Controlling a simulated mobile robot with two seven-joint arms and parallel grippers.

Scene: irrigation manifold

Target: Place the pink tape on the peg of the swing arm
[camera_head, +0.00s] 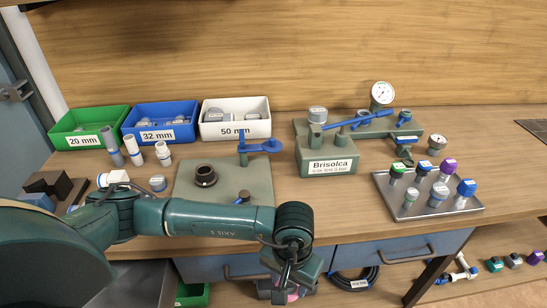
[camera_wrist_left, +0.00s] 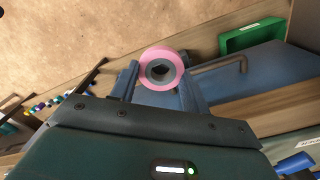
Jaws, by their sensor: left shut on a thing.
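The pink tape (camera_wrist_left: 178,85) is a pink roll with a grey core and a dark centre hole. In the left wrist view it sits between the fingers of my left gripper (camera_wrist_left: 160,85), which is shut on it. In the head view the left gripper (camera_head: 290,288) hangs low in front of the bench's drawers, and only a bit of pink shows there. The blue swing arm (camera_head: 262,146) is mounted on a green-grey base plate (camera_head: 258,180) on the bench, behind and above the gripper. Its peg is too small to make out surely. My right gripper is in neither view.
A dark ring fitting (camera_head: 205,176) is on the same plate. Green (camera_head: 88,140), blue (camera_head: 185,133) and white (camera_head: 262,131) bins stand behind. The Brisolca block (camera_head: 328,158) and a metal tray of capped fittings (camera_head: 408,208) are right. Blue drawers (camera_head: 400,248) are close to the gripper.

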